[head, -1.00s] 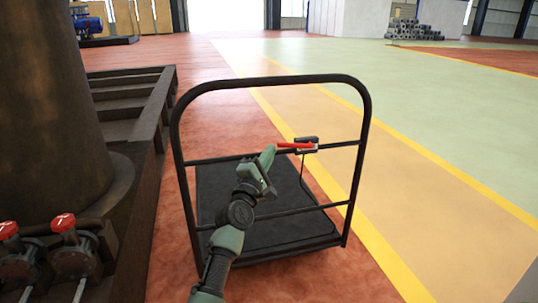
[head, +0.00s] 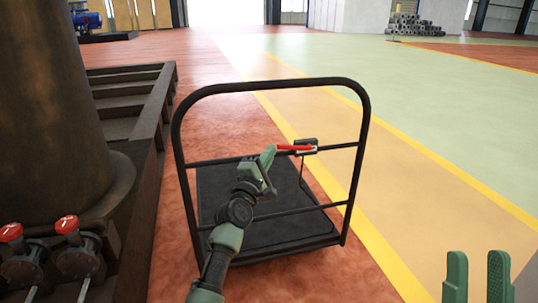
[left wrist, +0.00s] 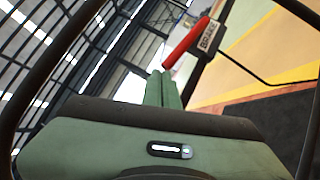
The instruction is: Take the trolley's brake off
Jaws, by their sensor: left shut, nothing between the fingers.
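The trolley (head: 187,190) stands on the floor ahead, with a black tubular handle frame and a dark flat deck. The brake's red lever (head: 294,148) sits on a small dark housing on the frame's upper crossbar, lying roughly level. In the left wrist view the red lever (left wrist: 186,43) is beside a plate marked BRAKE (left wrist: 208,36). My left gripper (head: 269,153) is shut and empty, its fingertips at the lever's free end; I cannot tell if they touch. The fingers also show in the left wrist view (left wrist: 162,73). My right gripper (head: 478,257) is open and empty at the lower right.
A large dark column on a ribbed base (head: 128,120) stands close on the left. Red-handled valves (head: 68,225) are at the lower left. The floor right of the trolley is clear. Stacked pipes (head: 415,27) lie far back.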

